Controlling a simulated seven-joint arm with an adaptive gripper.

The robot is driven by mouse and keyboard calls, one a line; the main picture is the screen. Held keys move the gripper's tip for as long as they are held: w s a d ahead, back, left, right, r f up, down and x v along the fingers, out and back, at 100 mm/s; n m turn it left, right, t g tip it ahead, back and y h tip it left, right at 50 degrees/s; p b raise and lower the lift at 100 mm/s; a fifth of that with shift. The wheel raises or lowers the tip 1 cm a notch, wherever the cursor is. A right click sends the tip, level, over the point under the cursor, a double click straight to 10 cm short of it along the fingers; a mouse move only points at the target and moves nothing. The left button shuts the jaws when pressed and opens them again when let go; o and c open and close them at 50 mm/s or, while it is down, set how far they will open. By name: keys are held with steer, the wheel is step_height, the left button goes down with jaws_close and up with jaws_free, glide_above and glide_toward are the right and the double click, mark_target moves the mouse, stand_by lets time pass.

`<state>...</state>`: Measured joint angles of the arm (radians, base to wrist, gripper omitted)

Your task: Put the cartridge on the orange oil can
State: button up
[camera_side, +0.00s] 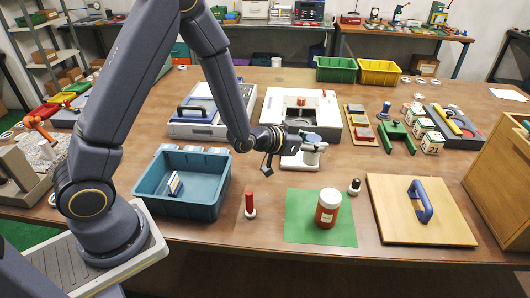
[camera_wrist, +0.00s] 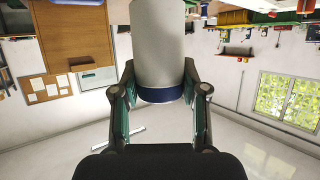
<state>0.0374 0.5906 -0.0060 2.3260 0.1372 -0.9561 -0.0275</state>
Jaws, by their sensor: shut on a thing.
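The cartridge is a pale grey-white cylinder (camera_side: 311,153) with a blue end, held upright with the blue end on top in the side view. It also fills the upper middle of the wrist view (camera_wrist: 158,45), where the picture is upside down. My gripper (camera_side: 294,143) reaches sideways from the left and is shut on it, one finger on each side. An orange-red can (camera_side: 327,212) with a white cap and pale label, which looks like the oil can, stands upright on a green mat (camera_side: 300,228), nearer the front and apart from the cartridge.
A blue bin (camera_side: 150,193) stands left of the mat, with a red-topped peg (camera_side: 249,204) between them. A wooden board (camera_side: 400,222) with a blue handle lies to the right. White machines stand behind my gripper.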

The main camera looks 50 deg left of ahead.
steer(key=s+d+r+m+g+h, duration=0.2)
steer(key=d+r+m+h, duration=0.3)
steer(key=d, duration=0.4)
steer(key=h, duration=0.1)
glide_above(331, 195)
steer(key=shift+g, duration=0.3)
step_height(331, 195, down, 9)
steer(key=shift+r, duration=0.2)
steer(key=shift+f, duration=0.15)
steer(key=o, duration=1.2)
